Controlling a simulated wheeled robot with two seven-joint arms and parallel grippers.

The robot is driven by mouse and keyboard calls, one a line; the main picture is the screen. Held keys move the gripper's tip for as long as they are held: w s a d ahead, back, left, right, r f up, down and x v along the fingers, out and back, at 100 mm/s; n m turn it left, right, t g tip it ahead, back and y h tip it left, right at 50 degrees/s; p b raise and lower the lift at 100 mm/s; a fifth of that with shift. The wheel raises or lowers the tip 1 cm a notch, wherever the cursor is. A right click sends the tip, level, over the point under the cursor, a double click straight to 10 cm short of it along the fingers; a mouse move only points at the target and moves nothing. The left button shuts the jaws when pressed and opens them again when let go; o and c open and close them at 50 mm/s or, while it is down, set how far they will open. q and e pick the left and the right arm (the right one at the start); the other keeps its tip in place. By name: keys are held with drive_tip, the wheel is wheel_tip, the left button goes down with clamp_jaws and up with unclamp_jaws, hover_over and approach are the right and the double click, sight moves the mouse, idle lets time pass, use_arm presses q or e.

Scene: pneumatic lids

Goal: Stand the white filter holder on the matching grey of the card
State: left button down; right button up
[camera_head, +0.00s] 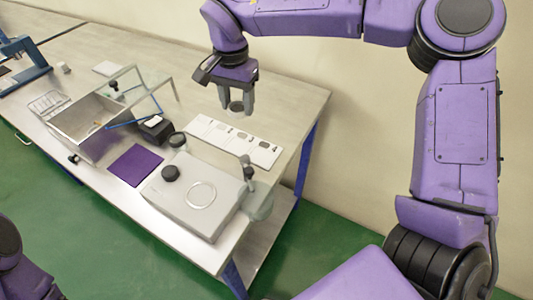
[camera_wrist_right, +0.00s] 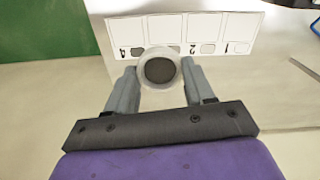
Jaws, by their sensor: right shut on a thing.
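The white filter holder (camera_wrist_right: 143,82) is a round ring with a dark grey disc inside. My right gripper (camera_wrist_right: 157,85) is shut on it, one finger on each side. In the head view the right gripper (camera_head: 237,104) hangs above the table, at the back edge of the card, with the holder between its fingers. The white card (camera_head: 207,131) lies flat on the table, with a row of numbered grey patches. In the wrist view the card (camera_wrist_right: 200,27) shows 4, 2 and 1; the holder hides the patch between 4 and 2. The patch by 4 looks darkest. My left gripper is out of view.
A light grey box (camera_head: 200,215) with a ring on top stands in front of the card. A purple mat (camera_head: 135,165), a small black box (camera_head: 156,128) and a metal basin (camera_head: 88,122) are to the left. The table is bare behind and right of the card.

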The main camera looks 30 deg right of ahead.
sight(261, 157)
drive_tip(key=m, duration=0.2)
drive_tip(key=s+m, duration=0.1)
drive_tip(key=m, duration=0.3)
drive_tip(key=shift+s+d+f, duration=0.15)
drive_tip(key=shift+d+f, duration=0.05)
drive_tip(key=shift+d, duration=0.15)
drive_tip(key=m, duration=0.3)
drive_tip(key=shift+s+d+f+b, duration=0.15)
drive_tip(key=shift+s+d+b, duration=0.05)
drive_tip(key=shift+s+b, duration=0.15)
drive_tip(key=s+f+m, duration=0.1)
drive_tip(key=f+m, duration=0.2)
drive_tip(key=m, duration=0.3)
drive_tip(key=s+d+f+m, duration=0.1)
drive_tip(key=f+m, duration=0.3)
drive_tip(key=m, duration=0.3)
drive_tip(key=s+f+m, duration=0.2)
drive_tip(key=f+m, duration=0.2)
drive_tip(key=m, duration=0.2)
drive_tip(key=shift+d+f, duration=0.25)
drive_tip(key=shift+d, duration=0.1)
drive_tip(key=shift+f, duration=0.2)
drive_tip(key=shift+f, duration=0.1)
drive_tip(key=o, duration=1)
